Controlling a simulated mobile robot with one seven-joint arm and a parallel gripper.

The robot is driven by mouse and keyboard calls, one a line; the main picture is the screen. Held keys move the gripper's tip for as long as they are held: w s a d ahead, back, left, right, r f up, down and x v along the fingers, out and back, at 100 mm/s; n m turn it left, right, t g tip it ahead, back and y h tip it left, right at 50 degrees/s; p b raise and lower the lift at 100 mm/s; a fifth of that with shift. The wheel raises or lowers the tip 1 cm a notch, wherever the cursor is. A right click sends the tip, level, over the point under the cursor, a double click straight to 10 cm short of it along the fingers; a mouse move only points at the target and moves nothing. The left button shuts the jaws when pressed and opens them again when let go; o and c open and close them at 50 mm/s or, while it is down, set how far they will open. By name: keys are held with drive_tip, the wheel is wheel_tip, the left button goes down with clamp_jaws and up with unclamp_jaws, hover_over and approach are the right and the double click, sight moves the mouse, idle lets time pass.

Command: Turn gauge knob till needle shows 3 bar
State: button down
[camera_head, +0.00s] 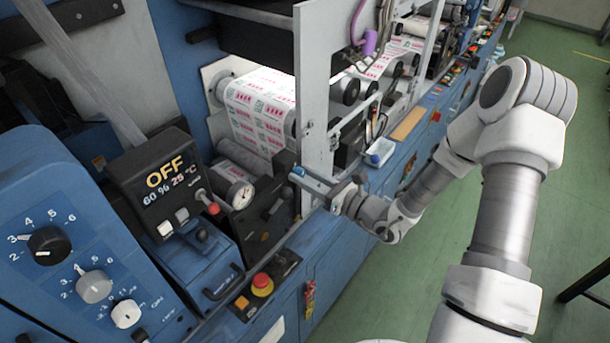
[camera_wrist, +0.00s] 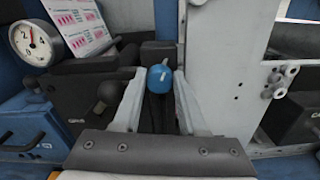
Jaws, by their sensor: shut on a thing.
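The blue gauge knob (camera_wrist: 160,78) with a pale mark on top sits between the two fingertips of my gripper (camera_wrist: 159,88), which is shut on it. In the head view the knob (camera_head: 298,171) shows as a small blue spot at the tip of my gripper (camera_head: 306,177). The round white pressure gauge (camera_wrist: 36,43) is at the upper left of the wrist view. Its needle seems to point roughly upward, but the exact reading is too small to tell. The gauge (camera_head: 240,195) also shows in the head view, left of my gripper.
A black display box (camera_head: 160,185) reading OFF stands left of the gauge. A red emergency button (camera_head: 262,284) is on the front ledge. A white upright plate (camera_head: 316,90) rises just behind my gripper. Printed web (camera_head: 262,108) runs over rollers. Green floor (camera_head: 570,130) lies at right.

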drive_tip(key=shift+c, duration=2.2)
unclamp_jaws()
drive_tip(key=shift+s+d, duration=0.1)
drive_tip(key=b+v, duration=0.2)
drive_tip(key=v, duration=1.5)
drive_tip(key=shift+b, duration=0.3)
